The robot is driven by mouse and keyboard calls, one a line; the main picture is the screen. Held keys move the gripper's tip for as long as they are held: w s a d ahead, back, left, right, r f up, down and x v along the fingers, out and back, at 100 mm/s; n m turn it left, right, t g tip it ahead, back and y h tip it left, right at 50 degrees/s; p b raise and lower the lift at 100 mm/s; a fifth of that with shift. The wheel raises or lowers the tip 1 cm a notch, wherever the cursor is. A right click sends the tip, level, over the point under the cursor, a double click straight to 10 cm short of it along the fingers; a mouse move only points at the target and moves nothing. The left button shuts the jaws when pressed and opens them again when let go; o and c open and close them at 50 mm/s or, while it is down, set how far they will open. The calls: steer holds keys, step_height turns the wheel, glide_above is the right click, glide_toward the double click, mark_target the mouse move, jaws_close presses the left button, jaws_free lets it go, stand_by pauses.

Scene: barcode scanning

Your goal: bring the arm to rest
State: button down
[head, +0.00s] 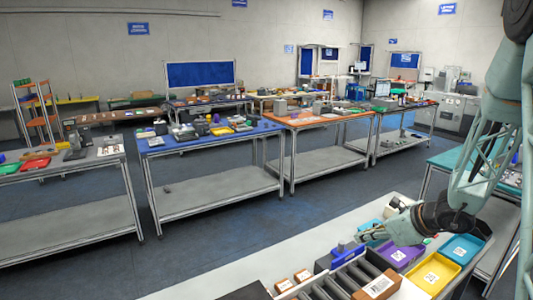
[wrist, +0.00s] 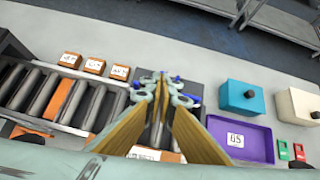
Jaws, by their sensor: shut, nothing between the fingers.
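My gripper (wrist: 162,80) is in the middle of the wrist view, its tan fingers together at the tips with nothing between them. In the head view my gripper (head: 372,236) reaches in from the right over the near bench (head: 225,276). It hangs above a dark grey plate (wrist: 197,78) at the end of a roller conveyor (wrist: 90,105). A brown labelled box (wrist: 148,153) lies partly hidden behind the fingers. The gripper's height above the bench is hard to tell.
Small labelled boxes (wrist: 94,65) stand beside the conveyor. Yellow (head: 430,283) and blue (head: 462,248) trays lie further right. An open aisle (head: 240,228) separates other benches.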

steer(key=s+a+r+n+g+y+b, duration=0.1)
steer(key=s+a+r+n+g, duration=0.3)
steer(key=s+a+r+n, duration=1.35)
steer(key=s+a+r+n+h, duration=0.1)
steer(key=s+r+n, duration=0.1)
steer(key=s, duration=0.6)
steer(key=s+a+r+n+h, duration=0.1)
steer(key=s+a+r+n, duration=0.15)
steer(key=s, duration=0.65)
steer(key=s+d+r+n+h, duration=0.1)
steer(key=s+d+n+h, duration=0.1)
steer(key=s, duration=0.4)
steer(key=s+d+r+n+h+b, duration=0.1)
steer(key=s+d+n+h, duration=0.1)
steer(key=s+d+n, duration=0.2)
steer(key=s+d, duration=0.2)
steer(key=s, duration=0.1)
steer(key=shift+d+r, duration=0.15)
steer(key=shift+r, duration=0.15)
